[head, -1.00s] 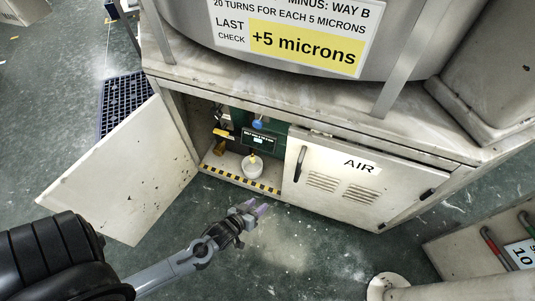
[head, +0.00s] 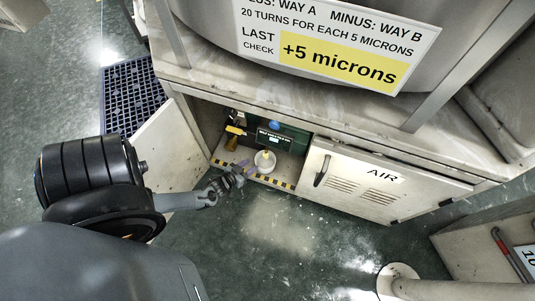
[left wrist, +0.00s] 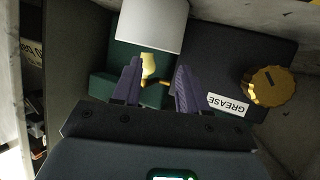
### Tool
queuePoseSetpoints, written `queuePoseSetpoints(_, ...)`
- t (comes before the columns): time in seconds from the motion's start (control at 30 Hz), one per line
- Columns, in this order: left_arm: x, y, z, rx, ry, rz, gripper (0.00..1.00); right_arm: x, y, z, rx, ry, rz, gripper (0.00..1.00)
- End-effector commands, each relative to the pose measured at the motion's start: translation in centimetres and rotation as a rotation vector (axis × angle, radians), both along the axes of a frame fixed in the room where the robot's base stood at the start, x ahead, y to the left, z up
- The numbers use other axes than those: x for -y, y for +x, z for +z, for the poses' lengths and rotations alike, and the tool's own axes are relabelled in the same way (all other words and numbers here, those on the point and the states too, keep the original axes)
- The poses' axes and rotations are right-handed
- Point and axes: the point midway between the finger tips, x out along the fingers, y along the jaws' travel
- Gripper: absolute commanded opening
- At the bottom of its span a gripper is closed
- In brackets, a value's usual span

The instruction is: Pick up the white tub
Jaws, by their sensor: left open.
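The white tub (head: 265,161) is small and round and stands upright on the floor of the open cabinet, just behind the striped front edge. Something yellow shows at its top. My left gripper (head: 246,167) is at the cabinet opening, just left of the tub and apart from it as far as I can tell. In the left wrist view its two purple fingers (left wrist: 157,88) are spread with nothing held between them. A brass fitting (left wrist: 149,69) and a whitish block (left wrist: 152,25) show beyond them; I cannot tell whether that block is the tub. My right gripper is not in view.
A brass knob (left wrist: 269,87) sits by a GREASE label (left wrist: 228,104). The open cabinet door (head: 172,150) is on the left, partly behind my left arm. The closed AIR door (head: 365,181) is on the right. The floor (head: 290,235) in front is clear.

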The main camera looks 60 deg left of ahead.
Motion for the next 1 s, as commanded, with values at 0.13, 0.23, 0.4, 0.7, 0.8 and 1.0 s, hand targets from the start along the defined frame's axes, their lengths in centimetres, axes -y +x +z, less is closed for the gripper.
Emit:
queuePoseSetpoints(0.13,-0.6,1.4,-0.7,0.001,0.002,-0.001,0.43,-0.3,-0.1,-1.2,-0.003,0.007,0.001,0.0)
queuePoseSetpoints(0.23,-0.7,1.7,-0.8,0.001,0.001,0.0,0.43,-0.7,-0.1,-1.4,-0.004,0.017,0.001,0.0)
queuePoseSetpoints(0.4,-1.2,2.5,-1.5,0.001,0.002,-0.002,0.43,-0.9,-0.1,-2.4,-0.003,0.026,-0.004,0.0)
queuePoseSetpoints(0.7,-2.6,5.3,-3.1,0.001,0.002,-0.002,0.43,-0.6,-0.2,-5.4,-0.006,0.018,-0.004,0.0)
queuePoseSetpoints(0.8,-2.8,5.6,-3.2,-0.003,0.002,-0.001,0.43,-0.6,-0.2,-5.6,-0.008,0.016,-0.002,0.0)
queuePoseSetpoints(1.0,-2.7,5.6,-3.1,-0.005,0.0,0.0,0.43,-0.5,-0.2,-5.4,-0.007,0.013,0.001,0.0)
